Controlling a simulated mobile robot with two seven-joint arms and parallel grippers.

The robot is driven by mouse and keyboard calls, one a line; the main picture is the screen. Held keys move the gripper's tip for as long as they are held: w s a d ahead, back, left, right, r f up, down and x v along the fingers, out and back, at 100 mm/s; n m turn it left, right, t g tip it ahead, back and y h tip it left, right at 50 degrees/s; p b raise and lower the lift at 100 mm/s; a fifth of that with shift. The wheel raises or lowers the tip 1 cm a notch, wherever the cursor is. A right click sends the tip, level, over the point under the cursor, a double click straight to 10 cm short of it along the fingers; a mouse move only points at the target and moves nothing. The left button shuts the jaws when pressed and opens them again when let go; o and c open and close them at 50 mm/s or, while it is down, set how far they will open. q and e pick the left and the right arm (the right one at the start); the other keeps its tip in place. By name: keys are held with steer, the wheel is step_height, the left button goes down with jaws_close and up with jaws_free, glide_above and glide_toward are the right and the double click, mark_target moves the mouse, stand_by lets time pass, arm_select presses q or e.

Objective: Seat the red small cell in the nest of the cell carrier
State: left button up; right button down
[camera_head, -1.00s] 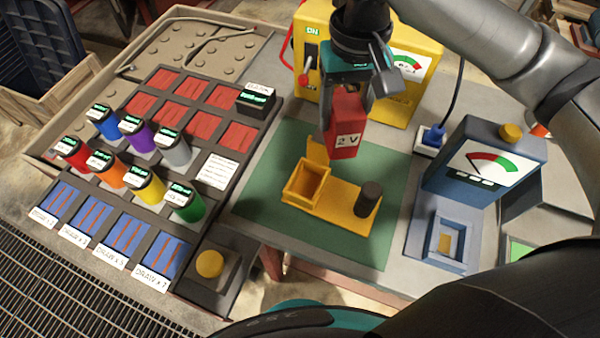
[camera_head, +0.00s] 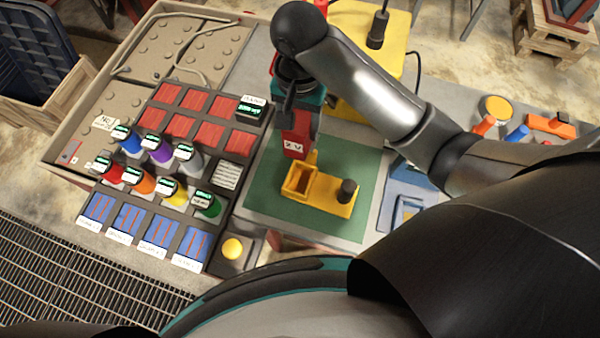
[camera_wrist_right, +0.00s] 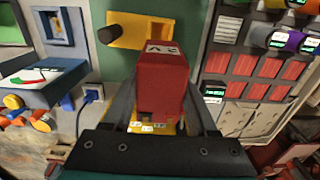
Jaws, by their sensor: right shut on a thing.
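The red small cell (camera_head: 296,136), marked "2 V", is held by my right gripper (camera_head: 300,115), which is shut on it. It also fills the middle of the right wrist view (camera_wrist_right: 160,85), between the two fingers. The yellow cell carrier (camera_head: 325,192) lies on the green mat, with its open square nest (camera_head: 299,180) at the left end and a dark round knob (camera_head: 347,191) at the right. The cell hangs just behind the nest in the head view; I cannot tell its exact height. My left gripper is not in view.
Several coloured cylinders (camera_head: 162,157) stand in the rack left of the green mat (camera_head: 265,190). A yellow button box (camera_head: 232,250) sits at the front. A blue meter station (camera_head: 405,205) is to the right, partly behind my arm. A yellow unit (camera_head: 375,95) stands behind.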

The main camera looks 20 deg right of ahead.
mark_target(300, 149)
steer(key=shift+s+r+p, duration=0.15)
steer(key=shift+s+p, duration=0.1)
steer(key=shift+p, duration=0.05)
step_height(300, 149, down, 20)
steer(key=b, duration=0.3)
steer(key=shift+b, duration=0.35)
steer(key=shift+c, duration=0.9)
jaws_free()
steer(key=shift+f, duration=0.2)
step_height(300, 149, up, 12)
steer(key=shift+r+p, duration=0.15)
steer(key=shift+p, duration=1)
steer(key=shift+s, duration=0.1)
